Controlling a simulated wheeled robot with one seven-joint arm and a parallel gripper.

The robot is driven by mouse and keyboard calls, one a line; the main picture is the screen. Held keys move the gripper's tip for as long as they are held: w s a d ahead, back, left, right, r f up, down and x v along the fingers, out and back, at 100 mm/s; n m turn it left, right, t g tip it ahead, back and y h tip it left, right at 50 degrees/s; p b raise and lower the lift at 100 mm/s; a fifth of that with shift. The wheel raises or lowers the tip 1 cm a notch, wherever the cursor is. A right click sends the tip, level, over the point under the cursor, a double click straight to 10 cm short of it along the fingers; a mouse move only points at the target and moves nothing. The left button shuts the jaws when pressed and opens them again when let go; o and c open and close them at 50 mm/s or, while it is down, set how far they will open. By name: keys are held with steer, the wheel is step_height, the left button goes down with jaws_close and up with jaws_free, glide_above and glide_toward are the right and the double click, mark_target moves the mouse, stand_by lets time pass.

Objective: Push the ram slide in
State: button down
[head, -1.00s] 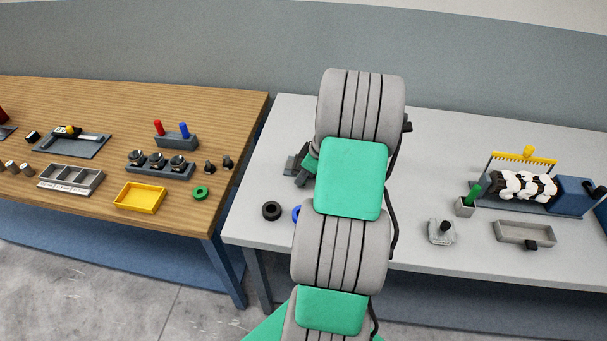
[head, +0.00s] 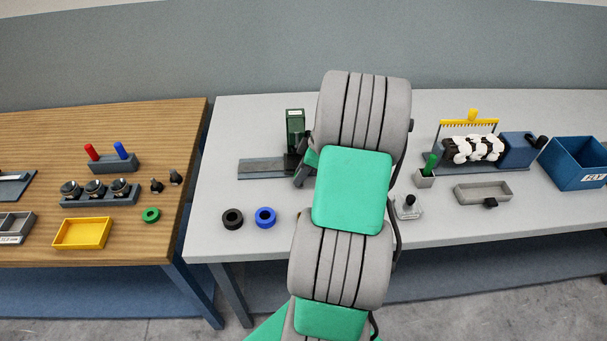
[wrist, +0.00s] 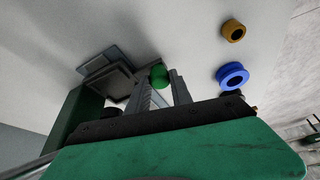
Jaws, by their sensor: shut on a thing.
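A dark green upright press body (head: 295,128) stands on the grey bench, just left of my arm in the head view. A flat grey rail (head: 262,168) runs left from its foot. In the wrist view the green body (wrist: 76,112) is at the left, beside grey and dark plates (wrist: 108,78). My gripper (wrist: 162,84) is shut on a round green knob (wrist: 159,73), which shows between its fingertips. I cannot tell how far the ram slide is in. In the head view my arm hides the fingertips and the knob.
A black ring (head: 232,218) and a blue ring (head: 265,217) lie in front of the rail. A brown ring (wrist: 233,31) shows in the wrist view. To the right are a grey tray (head: 482,193) and a blue bin (head: 576,164). A wooden bench (head: 40,135) stands left.

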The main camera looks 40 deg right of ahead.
steer(key=shift+d, duration=0.1)
steer(key=c, duration=1.3)
jaws_free()
steer(key=shift+s+d, duration=0.15)
steer(key=shift+s, duration=0.05)
steer(key=shift+c, duration=0.2)
steer(key=shift+o, duration=1)
steer(key=shift+w, duration=0.1)
steer(key=v, duration=0.8)
steer(key=shift+a+b, duration=0.2)
steer(key=shift+b, duration=0.25)
steer(key=shift+f, duration=0.1)
